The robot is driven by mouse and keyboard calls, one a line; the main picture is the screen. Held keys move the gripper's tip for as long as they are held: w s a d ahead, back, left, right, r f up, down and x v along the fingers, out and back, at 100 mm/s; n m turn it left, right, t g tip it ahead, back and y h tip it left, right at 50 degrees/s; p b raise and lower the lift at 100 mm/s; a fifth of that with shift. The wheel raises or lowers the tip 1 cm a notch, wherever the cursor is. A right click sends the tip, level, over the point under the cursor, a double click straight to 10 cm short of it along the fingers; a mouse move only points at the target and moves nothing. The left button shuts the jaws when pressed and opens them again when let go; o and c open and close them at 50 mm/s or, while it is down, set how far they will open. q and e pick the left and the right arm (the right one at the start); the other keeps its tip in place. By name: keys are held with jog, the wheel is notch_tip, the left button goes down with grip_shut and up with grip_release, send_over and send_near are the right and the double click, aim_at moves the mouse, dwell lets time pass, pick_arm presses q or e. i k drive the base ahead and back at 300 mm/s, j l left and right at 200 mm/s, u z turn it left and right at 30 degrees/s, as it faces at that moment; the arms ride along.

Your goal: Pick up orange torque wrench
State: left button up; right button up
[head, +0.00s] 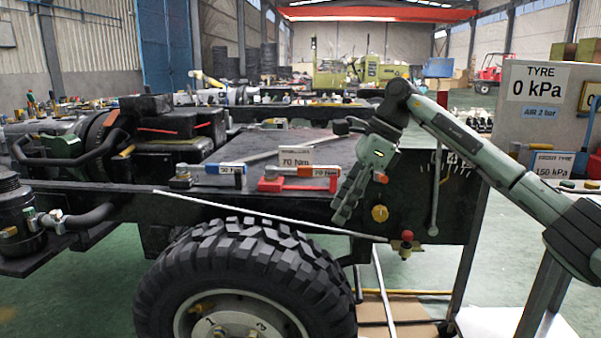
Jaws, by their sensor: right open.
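The orange torque wrench (312,171) lies on the near edge of the flat black chassis deck (265,148), with a red part at its left end and a "70 Nm" marking. My right gripper (344,208) comes in from the right and points down just right of the wrench, in front of the chassis side. It holds nothing that I can see; its fingers overlap from this angle. I cannot tell its exact distance from the wrench. My left gripper is out of view.
A similar wrench with a blue "50 Nm" part (226,169) lies to the left on the same edge. A long grey bar lies across the deck behind. A large tyre (250,270) is below. A gauge panel (540,105) stands at the right.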

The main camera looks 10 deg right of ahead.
aim_at(270, 175)
jog(key=i, duration=1.35)
